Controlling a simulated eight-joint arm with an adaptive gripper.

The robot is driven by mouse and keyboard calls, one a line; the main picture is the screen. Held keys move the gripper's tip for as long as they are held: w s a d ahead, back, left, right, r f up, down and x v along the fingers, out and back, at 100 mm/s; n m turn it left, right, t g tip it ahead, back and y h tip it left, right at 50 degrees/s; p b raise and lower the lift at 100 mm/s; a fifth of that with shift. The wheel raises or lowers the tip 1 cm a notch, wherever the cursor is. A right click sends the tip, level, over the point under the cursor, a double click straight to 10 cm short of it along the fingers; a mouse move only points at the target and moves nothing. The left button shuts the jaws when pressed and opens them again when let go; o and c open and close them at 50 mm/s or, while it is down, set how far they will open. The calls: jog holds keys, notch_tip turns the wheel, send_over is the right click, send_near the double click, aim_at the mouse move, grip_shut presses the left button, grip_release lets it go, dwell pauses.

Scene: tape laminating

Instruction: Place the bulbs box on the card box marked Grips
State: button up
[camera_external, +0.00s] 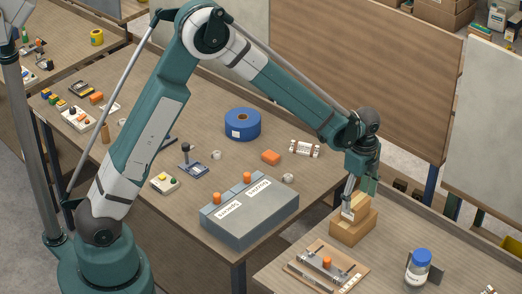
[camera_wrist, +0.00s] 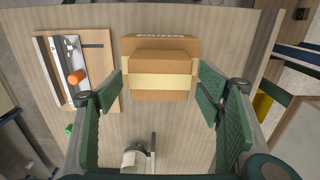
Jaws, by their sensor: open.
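A small brown box (camera_wrist: 160,62) with a pale band sits on top of a wider card box (camera_wrist: 130,44) in the wrist view. The lower box has lettering along its far edge, too small to read. In the external view the upper box (camera_external: 354,207) rests on the lower card box (camera_external: 351,230) on the near right table, partly hidden by my gripper. I cannot read which box is bulbs or Grips. My gripper (camera_wrist: 160,92) is open, with its green fingers on either side of the stack and gaps showing. It is just above the stack in the external view (camera_external: 360,190).
A wooden fixture (camera_external: 326,268) with an orange knob lies in front of the stack. A blue-lidded jar (camera_external: 419,267) stands to the right. A grey labelled case (camera_external: 249,215) and a blue tape roll (camera_external: 243,124) are on the other table.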

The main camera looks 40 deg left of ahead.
aim_at(354, 199)
notch_tip(354, 199, up, 8)
jog(key=shift+r, duration=0.1)
dwell(0.4)
dwell(0.5)
jog(key=s+a+r+n+t, duration=0.2)
jog(key=s+a+r+n, duration=0.2)
jog(key=s+a+r, duration=0.45)
jog(key=s+a+r+n+t, duration=0.1)
jog(key=s+a+r+n, duration=0.45)
jog(key=a+r, duration=0.45)
jog(key=s+a+n+t, duration=0.2)
jog(key=s+a+n, duration=0.2)
jog(key=s, duration=0.5)
jog(key=s+a+f+n+t, duration=0.1)
jog(key=s+a+n, duration=0.3)
jog(key=s+a, duration=0.5)
jog(key=shift+s+a+t, duration=0.25)
jog(key=shift+s+t, duration=0.35)
jog(key=shift+s, duration=0.15)
